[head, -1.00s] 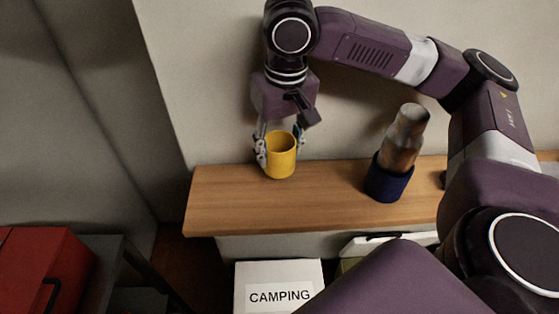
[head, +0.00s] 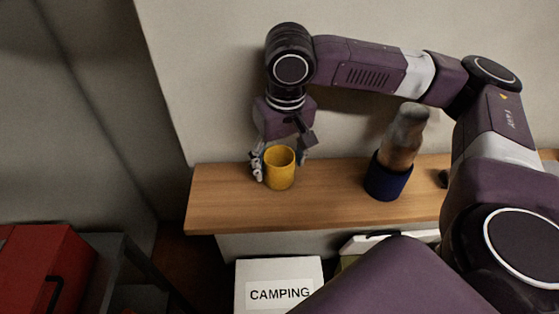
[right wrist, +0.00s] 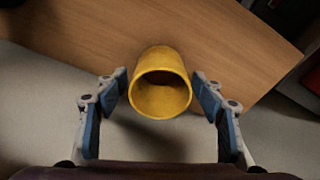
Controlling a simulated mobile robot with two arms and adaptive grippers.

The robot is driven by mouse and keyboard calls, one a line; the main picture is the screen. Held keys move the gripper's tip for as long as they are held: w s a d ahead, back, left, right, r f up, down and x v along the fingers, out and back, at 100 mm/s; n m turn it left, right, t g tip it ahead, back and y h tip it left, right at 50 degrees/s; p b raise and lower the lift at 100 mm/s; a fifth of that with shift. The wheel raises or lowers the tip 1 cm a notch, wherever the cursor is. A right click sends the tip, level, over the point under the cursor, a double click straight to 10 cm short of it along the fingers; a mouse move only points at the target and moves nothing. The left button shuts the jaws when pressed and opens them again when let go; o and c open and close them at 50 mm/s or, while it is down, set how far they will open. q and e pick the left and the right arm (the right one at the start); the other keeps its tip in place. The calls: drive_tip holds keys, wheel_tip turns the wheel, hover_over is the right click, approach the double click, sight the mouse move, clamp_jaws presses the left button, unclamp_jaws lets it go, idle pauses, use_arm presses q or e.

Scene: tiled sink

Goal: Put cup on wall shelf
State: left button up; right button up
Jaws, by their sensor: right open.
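The yellow cup (head: 280,172) is upright on the wooden wall shelf (head: 235,205), toward its left end. My right gripper (head: 279,163) is at the cup, with one finger on either side of it. In the right wrist view the cup (right wrist: 161,84) lies between the spread fingers of the gripper (right wrist: 160,90), with a gap on both sides. The gripper is open and holds nothing. The shelf (right wrist: 95,30) also shows beneath and beyond the cup there. My left gripper is not in view.
A metal bottle in a dark blue holder (head: 388,180) stands on the shelf right of the cup. A white box labelled CAMPING (head: 277,283) is below the shelf. A red box (head: 45,268) is at the lower left. The shelf's left end is clear.

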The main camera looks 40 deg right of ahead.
drive_tip(key=shift+r, duration=0.3)
wheel_tip(320, 180, up, 12)
drive_tip(key=s+b, duration=0.1)
drive_tip(key=shift+s+f, duration=0.25)
drive_tip(key=shift+a, duration=0.1)
idle(0.3)
